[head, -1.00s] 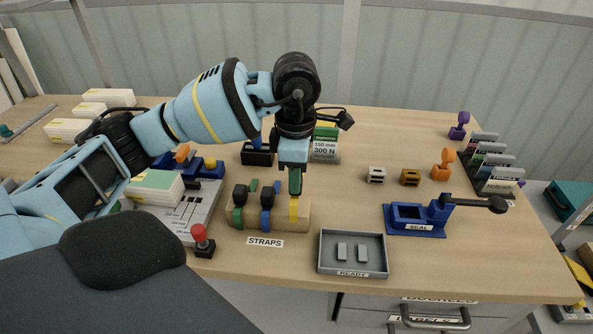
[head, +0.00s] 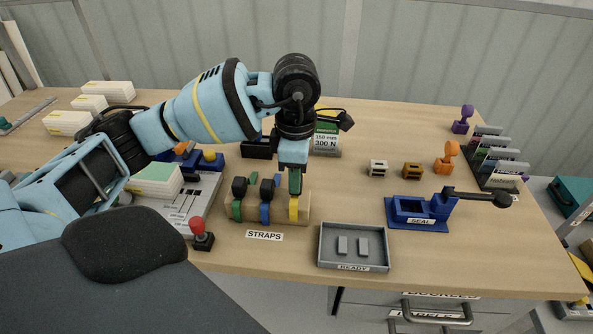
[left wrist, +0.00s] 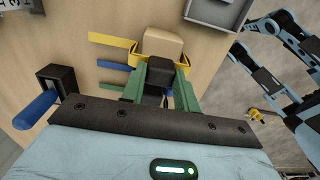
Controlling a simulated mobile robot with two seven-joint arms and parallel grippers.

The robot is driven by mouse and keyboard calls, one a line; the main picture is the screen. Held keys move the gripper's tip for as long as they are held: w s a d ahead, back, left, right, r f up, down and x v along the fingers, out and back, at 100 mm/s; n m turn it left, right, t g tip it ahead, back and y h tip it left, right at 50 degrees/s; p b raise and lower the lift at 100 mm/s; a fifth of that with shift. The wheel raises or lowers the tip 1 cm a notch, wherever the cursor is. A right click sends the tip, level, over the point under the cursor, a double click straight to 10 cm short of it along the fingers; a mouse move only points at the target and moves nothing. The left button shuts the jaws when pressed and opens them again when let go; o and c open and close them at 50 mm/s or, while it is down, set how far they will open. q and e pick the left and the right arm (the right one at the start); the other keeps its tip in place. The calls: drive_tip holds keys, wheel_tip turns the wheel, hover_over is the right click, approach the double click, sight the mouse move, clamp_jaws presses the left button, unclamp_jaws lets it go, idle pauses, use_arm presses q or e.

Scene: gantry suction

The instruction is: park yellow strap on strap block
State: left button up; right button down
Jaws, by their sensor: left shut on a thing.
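The yellow strap (head: 293,209) is around the right end of the wooden strap block (head: 304,205). In the left wrist view the yellow strap (left wrist: 108,40) reaches around the block's end (left wrist: 160,43), with one tail sticking out to the left. My left gripper (head: 295,182) is directly above it, its green fingers (left wrist: 168,88) shut on the dark buckle at the strap. Whether the strap rests fully on the block is hard to tell. A green strap (head: 237,208) and a blue strap (head: 265,212) sit on the block to the left. My right gripper does not show.
A grey READY tray (head: 326,262) with two grey pieces stands in front right of the block. The blue SEAL press (head: 418,212) is to its right. A red-knobbed lever (head: 200,237) stands left of the STRAPS label.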

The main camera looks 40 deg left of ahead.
use_arm(q)
drive_tip(key=shift+f+b, duration=0.5)
drive_tip(key=shift+f, duration=0.65)
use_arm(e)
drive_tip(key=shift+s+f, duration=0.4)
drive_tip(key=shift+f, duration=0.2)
use_arm(q)
drive_tip(key=o, duration=1.1)
wheel_tip(320, 180, up, 7)
drive_tip(key=shift+f, duration=0.2)
drive_tip(key=shift+r, duration=0.65)
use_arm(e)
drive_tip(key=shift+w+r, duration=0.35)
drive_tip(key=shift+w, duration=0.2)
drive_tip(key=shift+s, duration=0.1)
